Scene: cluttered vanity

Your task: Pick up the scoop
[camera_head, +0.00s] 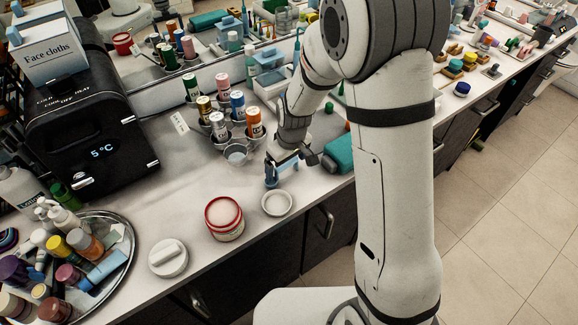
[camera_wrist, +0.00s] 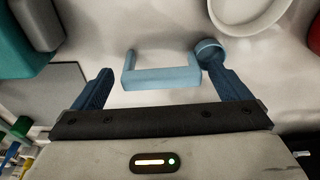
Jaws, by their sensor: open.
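A light blue piece with a straight bar and two short posts, which looks like the scoop (camera_wrist: 160,79), lies on the pale counter in the wrist view. A round blue end (camera_wrist: 208,48) shows at its right; I cannot tell whether this belongs to the scoop or to my finger. My gripper (camera_wrist: 165,88) is open, with one dark blue finger on each side of the bar. Contact is not clear. In the head view my gripper (camera_head: 281,171) points down at the counter's front part, and the scoop is small and partly hidden there.
A small white dish (camera_head: 276,204) and an open red tub (camera_head: 224,217) stand close by, left of my gripper. A white lid (camera_head: 168,257) lies farther left. A teal object (camera_head: 339,153) is close on the right. A bottle rack (camera_head: 229,129) stands behind.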

